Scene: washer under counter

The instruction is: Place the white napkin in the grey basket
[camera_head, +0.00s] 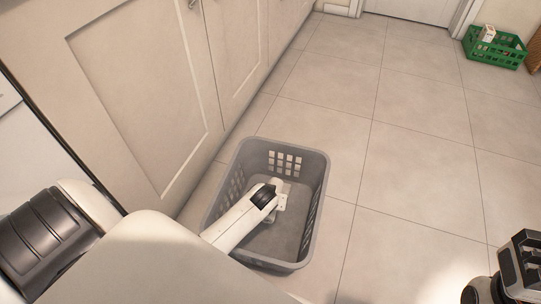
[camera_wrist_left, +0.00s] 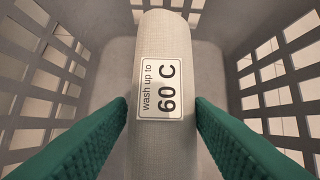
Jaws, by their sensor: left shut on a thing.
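The grey basket (camera_head: 318,165) stands on the floor beside the cabinet, with square holes in its walls. My left arm reaches down into it, and my left gripper (camera_head: 277,196) is inside its walls. In the left wrist view, the gripper's green pads (camera_wrist_left: 162,108) are shut on the napkin (camera_wrist_left: 160,50), a pale roll with a label reading "wash up to 60 C". The basket walls (camera_wrist_left: 270,70) surround it there; I cannot tell whether the napkin touches the bottom. In the head view the napkin is mostly hidden by the gripper. My right gripper (camera_head: 522,262) is at the lower right, away from the basket; its jaws are unclear.
Cream cabinet doors (camera_head: 140,90) rise close along the basket's left side. A green crate (camera_head: 494,48) with a small carton (camera_head: 488,33) stands at the far upper right. The tiled floor (camera_head: 420,150) right of the basket is clear.

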